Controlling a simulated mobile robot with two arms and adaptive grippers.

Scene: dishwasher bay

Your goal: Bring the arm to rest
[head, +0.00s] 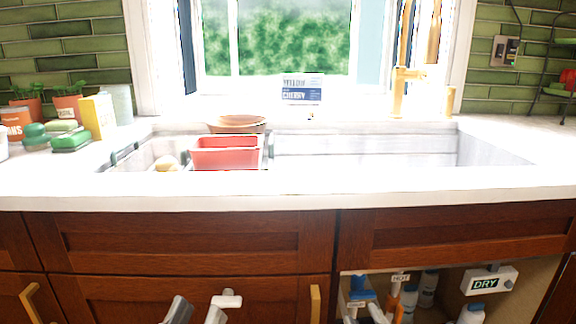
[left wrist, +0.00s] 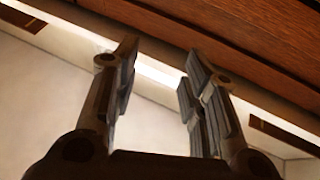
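My left gripper (head: 197,309) shows at the bottom edge of the head view, in front of the brown lower cabinets. In the left wrist view the same gripper (left wrist: 160,62) has its two dark fingers spread apart, with nothing between them. The fingers lie below a strip of brown wood.
A white counter (head: 300,186) runs across above the brown cabinets (head: 190,240). The sink holds a red tub (head: 226,154). Pots, a yellow box (head: 98,116) and sponges stand at left. The open cabinet at lower right holds bottles and a DRY sign (head: 485,284).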

